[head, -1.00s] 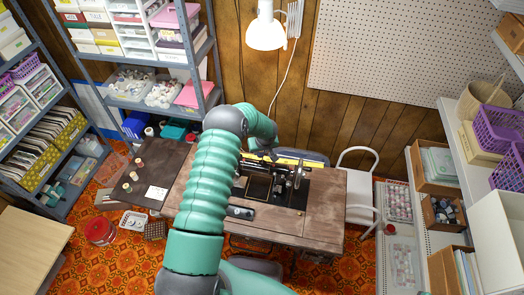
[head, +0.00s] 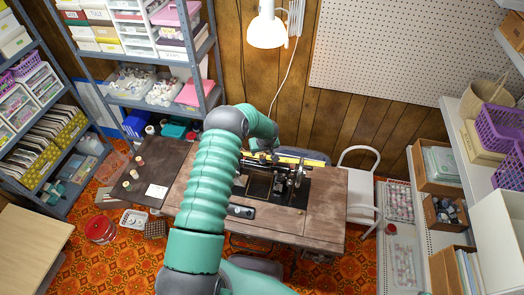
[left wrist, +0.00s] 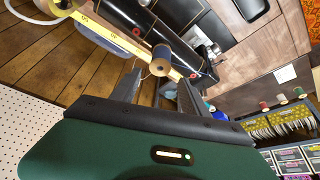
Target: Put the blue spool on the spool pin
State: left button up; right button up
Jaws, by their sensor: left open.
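The blue spool (left wrist: 161,59) has pale wooden ends and a loose thread tail. In the left wrist view it stands at the black sewing machine's arm, beyond and between the fingers of my left gripper (left wrist: 160,82). The fingers are spread apart, with a visible gap to the spool. The spool pin itself is hidden, so I cannot tell for sure whether the spool is on it. In the head view the sewing machine (head: 284,182) sits on the brown table, and my left gripper is mostly hidden behind my arm. My right gripper is not seen.
Several other spools (head: 134,174) stand on the table's left leaf beside a white card (head: 156,191). A yellow tape measure strip (left wrist: 100,28) lies behind the machine. A white chair (head: 358,185) stands to the right, and a lamp (head: 266,30) hangs above.

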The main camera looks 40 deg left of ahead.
pick_arm(q)
jog(key=b+v, duration=0.2)
jog(key=v, duration=1.4)
jog(key=shift+r, duration=0.35)
